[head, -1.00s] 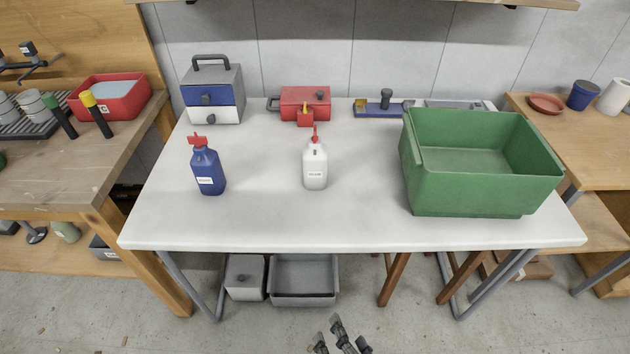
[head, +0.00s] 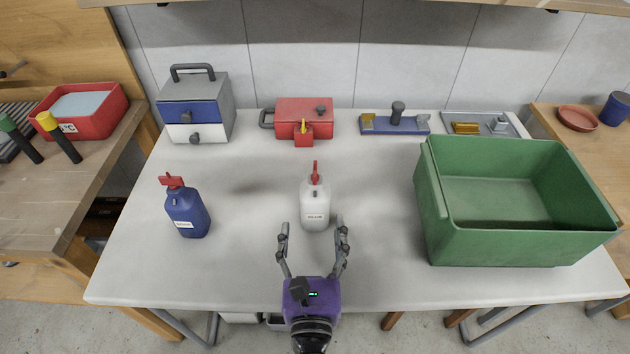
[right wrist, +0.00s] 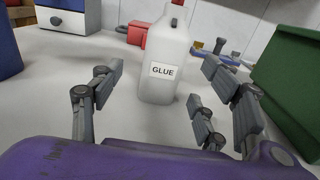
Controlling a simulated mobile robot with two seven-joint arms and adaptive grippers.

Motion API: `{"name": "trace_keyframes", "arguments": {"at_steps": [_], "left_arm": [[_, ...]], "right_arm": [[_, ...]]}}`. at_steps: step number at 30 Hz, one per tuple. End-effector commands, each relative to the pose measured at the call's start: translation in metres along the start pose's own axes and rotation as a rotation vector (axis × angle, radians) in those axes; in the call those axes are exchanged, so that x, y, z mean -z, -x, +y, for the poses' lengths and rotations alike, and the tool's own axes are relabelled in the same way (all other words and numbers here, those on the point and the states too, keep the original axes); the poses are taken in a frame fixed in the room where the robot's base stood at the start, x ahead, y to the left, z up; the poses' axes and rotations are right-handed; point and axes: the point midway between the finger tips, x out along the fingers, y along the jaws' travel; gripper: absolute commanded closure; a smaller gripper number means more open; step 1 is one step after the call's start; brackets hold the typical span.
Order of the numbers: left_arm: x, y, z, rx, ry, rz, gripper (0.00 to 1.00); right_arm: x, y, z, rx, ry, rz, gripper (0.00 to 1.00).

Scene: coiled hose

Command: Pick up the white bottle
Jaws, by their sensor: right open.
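The white bottle (head: 315,209) with a red nozzle stands upright near the middle of the white table. In the right wrist view the bottle (right wrist: 162,62) shows a label reading GLUE. My right gripper (head: 313,226) is open at the near side of the bottle, its fingers spread and pointing at it. In the right wrist view the open fingers (right wrist: 160,90) frame the bottle's lower part, with nothing held between them. I cannot tell whether a finger touches it. My left gripper is not in view.
A blue bottle (head: 187,211) with a red top stands to the left. A large green bin (head: 513,248) fills the right side. A drawer box (head: 197,105), a red box (head: 300,117) and a blue tool base (head: 395,124) line the back. Bare table surrounds the white bottle.

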Motion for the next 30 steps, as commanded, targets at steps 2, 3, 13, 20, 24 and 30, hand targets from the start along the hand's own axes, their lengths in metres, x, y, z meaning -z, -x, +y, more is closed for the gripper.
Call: {"name": "trace_keyframes", "arguments": {"at_steps": [2,3,13,20,24,30], "left_arm": [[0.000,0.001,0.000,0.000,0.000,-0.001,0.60],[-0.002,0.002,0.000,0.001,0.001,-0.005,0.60],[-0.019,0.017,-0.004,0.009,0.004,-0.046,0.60],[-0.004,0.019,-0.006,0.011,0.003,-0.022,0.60],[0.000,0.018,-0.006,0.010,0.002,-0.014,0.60],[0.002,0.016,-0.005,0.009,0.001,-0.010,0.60]], "right_arm": [[0.000,-0.002,0.000,0.000,-0.001,0.000,0.31],[0.000,-0.004,0.000,0.001,0.000,0.000,0.31],[-0.004,-0.043,-0.003,-0.001,0.001,-0.005,0.31],[-0.003,-0.074,-0.005,-0.001,0.002,-0.003,0.31],[-0.001,-0.078,-0.005,0.000,0.002,0.000,0.31],[0.000,-0.078,-0.005,0.000,0.002,0.000,0.37]]}}
